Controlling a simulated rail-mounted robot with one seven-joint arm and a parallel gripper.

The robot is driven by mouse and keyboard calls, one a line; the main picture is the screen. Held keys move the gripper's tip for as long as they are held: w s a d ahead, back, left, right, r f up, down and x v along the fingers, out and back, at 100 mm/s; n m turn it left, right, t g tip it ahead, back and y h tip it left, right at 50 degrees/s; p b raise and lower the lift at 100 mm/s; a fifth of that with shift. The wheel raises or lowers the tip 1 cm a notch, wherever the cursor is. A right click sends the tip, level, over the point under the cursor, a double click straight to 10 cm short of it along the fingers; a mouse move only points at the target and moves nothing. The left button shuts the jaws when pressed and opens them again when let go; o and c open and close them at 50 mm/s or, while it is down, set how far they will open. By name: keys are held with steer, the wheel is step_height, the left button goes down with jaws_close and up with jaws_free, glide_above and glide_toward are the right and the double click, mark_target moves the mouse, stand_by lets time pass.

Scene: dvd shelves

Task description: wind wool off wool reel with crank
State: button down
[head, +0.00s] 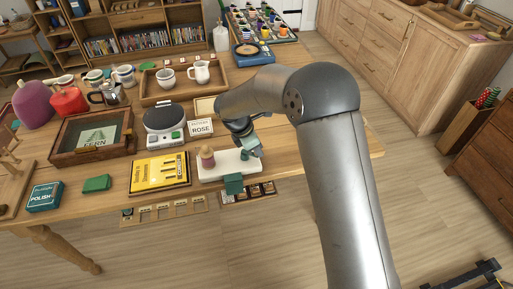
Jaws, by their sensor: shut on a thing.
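The wool reel stands on a pale white base (218,170) near the table's front edge. A small mauve and tan upright piece (207,157) is at its left end, and a teal block (233,184) is at its front. My gripper (250,148) points down over the right part of the base and is shut at the crank there. The crank is mostly hidden by the gripper and too small to make out. I cannot tell how much wool is on the reel.
A yellow board (160,172) lies left of the base, with a green block (97,184) and a teal POLISH box (44,197) farther left. A scale (165,123) and a ROSE card (201,129) stand behind.

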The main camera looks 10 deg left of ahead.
steer(key=shift+r, duration=0.1)
steer(key=c, duration=1.4)
jaws_free()
steer(key=shift+o, duration=0.2)
steer(key=v, duration=1.7)
steer(key=shift+s+b, duration=0.15)
steer(key=shift+b, duration=0.15)
steer(key=shift+a+r, duration=0.1)
